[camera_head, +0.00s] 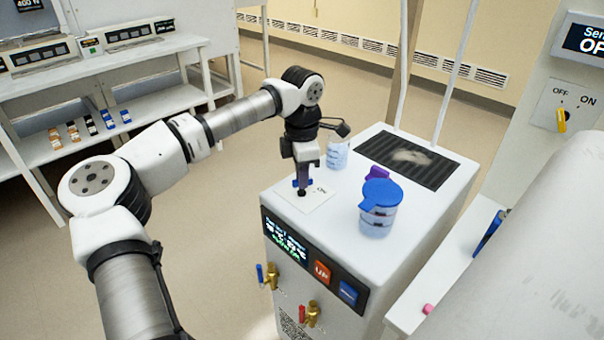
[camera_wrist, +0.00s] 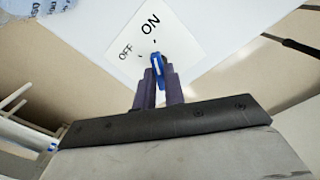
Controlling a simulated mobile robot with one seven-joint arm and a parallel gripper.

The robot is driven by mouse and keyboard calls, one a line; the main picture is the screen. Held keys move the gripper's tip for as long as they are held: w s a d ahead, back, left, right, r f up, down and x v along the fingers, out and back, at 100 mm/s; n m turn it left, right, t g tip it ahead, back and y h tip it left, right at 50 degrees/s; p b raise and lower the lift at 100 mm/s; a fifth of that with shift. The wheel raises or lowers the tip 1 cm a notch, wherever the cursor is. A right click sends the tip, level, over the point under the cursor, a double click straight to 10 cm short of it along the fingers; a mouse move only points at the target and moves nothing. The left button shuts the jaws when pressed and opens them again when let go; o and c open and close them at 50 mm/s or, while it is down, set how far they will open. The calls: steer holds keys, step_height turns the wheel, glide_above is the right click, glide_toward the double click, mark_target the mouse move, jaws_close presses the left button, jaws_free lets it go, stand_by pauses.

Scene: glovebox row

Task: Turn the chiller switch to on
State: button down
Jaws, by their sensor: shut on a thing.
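The chiller is a white box (camera_head: 335,215) with a dark display on its front and a white switch plate (camera_head: 312,201) on top. In the wrist view the plate (camera_wrist: 178,31) reads OFF on the left and ON at the top. The blue switch knob (camera_wrist: 157,65) has a pale stripe, and its far end points roughly toward the tick by ON. My gripper (camera_head: 302,190) reaches down onto the plate. In the wrist view its fingers (camera_wrist: 157,84) are shut on the knob, one on each side, hiding part of it.
On the chiller top stand a blue-lidded container (camera_head: 380,207), a clear cup (camera_head: 337,155) and a purple item (camera_head: 377,173), near a dark grille (camera_head: 408,158). A separate OFF/ON panel with a yellow knob (camera_head: 561,119) is at the right. Shelves (camera_head: 110,75) stand at the left.

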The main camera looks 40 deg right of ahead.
steer(key=c, duration=1.5)
jaws_free()
step_height(320, 180, up, 14)
steer(key=shift+f+b, duration=0.1)
steer(key=shift+b, duration=0.4)
